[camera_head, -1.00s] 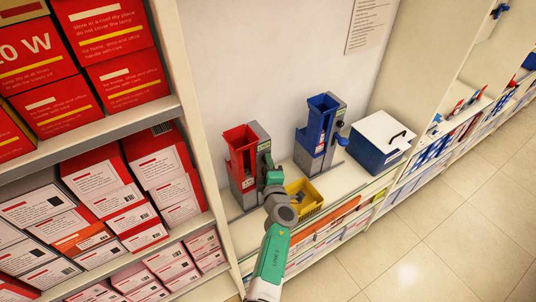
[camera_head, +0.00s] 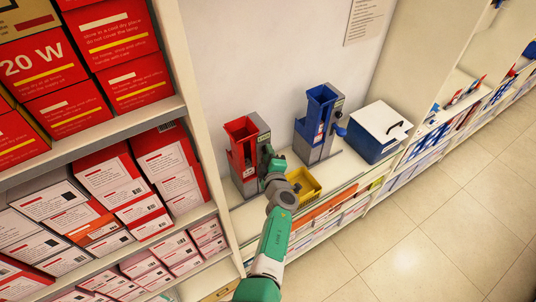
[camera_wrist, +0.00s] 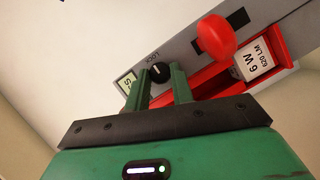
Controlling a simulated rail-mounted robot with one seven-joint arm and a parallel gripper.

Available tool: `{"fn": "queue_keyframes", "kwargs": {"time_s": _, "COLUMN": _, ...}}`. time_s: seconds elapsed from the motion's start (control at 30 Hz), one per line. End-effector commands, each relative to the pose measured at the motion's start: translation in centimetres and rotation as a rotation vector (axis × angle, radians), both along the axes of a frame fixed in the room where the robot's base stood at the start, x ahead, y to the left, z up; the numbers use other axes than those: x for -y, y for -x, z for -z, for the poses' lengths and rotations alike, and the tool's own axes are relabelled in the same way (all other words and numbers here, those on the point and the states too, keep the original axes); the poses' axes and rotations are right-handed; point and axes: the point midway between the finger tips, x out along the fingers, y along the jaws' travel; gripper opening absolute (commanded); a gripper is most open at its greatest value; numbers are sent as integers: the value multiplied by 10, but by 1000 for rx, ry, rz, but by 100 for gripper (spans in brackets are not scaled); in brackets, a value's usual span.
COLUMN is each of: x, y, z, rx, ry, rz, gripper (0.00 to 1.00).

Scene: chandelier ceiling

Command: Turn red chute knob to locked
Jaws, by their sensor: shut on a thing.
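The red chute (camera_head: 240,150) stands on the shelf in the head view, with a grey panel (camera_head: 264,128) on its right side. In the wrist view, the black knob (camera_wrist: 160,73) sits on the grey panel beside a "LOCK" label (camera_wrist: 153,53). It bears a small white mark; exactly where this points is unclear. My gripper (camera_wrist: 162,80) has its two green fingers on either side of the knob, shut on it. A red ball handle (camera_wrist: 216,37) stands out close to the right finger. In the head view my gripper (camera_head: 270,160) hides the knob.
A yellow bin (camera_head: 303,187) stands just right of my gripper. Beyond are a blue chute (camera_head: 317,122) with its own grey panel and a blue box with a white lid (camera_head: 378,130). Shelves of red boxes (camera_head: 98,75) stand close on the left. The floor (camera_head: 450,200) is clear.

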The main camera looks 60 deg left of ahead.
Motion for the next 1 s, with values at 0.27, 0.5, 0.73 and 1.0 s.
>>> {"fn": "queue_keyframes", "kwargs": {"time_s": 0.27, "x": 0, "y": 0, "z": 0, "rx": 1, "ry": 0, "rz": 0, "gripper": 45}}
{"fn": "queue_keyframes", "kwargs": {"time_s": 0.5, "x": 12, "y": 2, "z": -5, "rx": 0, "ry": 1, "rz": 3, "gripper": 45}}
{"fn": "queue_keyframes", "kwargs": {"time_s": 0.73, "x": 56, "y": 15, "z": -14, "rx": -1, "ry": -1, "rz": 4, "gripper": 45}}
{"fn": "queue_keyframes", "kwargs": {"time_s": 1.0, "x": 75, "y": 22, "z": -12, "rx": 1, "ry": 0, "rz": 0, "gripper": 45}}
